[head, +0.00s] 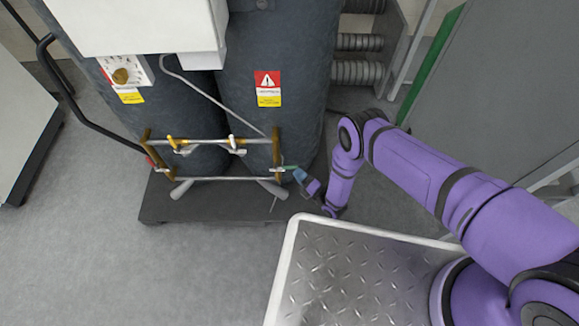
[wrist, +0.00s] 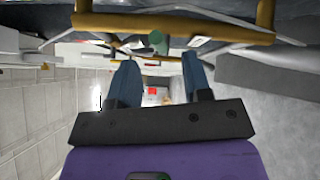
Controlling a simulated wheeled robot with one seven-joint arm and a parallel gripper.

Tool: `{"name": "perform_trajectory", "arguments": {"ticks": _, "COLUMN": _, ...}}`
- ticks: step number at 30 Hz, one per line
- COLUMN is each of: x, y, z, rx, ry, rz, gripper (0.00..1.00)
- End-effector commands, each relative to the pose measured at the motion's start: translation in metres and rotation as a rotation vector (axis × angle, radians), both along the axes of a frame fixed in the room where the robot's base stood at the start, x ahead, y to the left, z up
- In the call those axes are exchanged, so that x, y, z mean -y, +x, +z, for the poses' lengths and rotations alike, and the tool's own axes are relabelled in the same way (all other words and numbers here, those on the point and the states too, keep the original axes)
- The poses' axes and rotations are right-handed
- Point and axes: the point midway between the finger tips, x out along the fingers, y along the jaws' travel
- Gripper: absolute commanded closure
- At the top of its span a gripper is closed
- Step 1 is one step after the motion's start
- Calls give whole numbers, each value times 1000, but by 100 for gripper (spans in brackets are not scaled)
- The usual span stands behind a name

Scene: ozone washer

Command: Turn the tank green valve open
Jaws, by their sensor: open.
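The green valve handle (head: 288,168) is at the right end of the lower silver pipe on the tank frame. It also shows as a green tip in the wrist view (wrist: 157,42), beyond and between my fingertips. My gripper (head: 299,174) is right beside the handle in the head view, with its blue fingers pointing left toward it. In the wrist view my gripper (wrist: 161,60) is open, with nothing visibly held between the fingers. I cannot tell whether a finger touches the handle, nor clearly how the handle is turned.
Two dark tanks (head: 287,60) stand on a dark base plate (head: 155,205). Brass pipes (head: 276,150) frame the lower pipe (head: 220,178). A yellow handle (head: 172,142) sits on the upper pipe. A metal-topped platform (head: 350,275) is at front right. Open floor (head: 100,270) lies at front left.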

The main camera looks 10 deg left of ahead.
Motion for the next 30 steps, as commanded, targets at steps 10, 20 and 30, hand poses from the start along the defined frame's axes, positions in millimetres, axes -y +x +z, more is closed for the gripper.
{"name": "perform_trajectory", "arguments": {"ticks": 10, "x": -42, "y": 26, "z": 2, "rx": 1, "ry": 1, "rz": 0, "gripper": 55}}
{"name": "perform_trajectory", "arguments": {"ticks": 20, "x": -49, "y": 31, "z": 2, "rx": -1, "ry": -1, "rz": 1, "gripper": 55}}
{"name": "perform_trajectory", "arguments": {"ticks": 30, "x": -49, "y": 31, "z": 2, "rx": -1, "ry": -1, "rz": 0, "gripper": 100}}
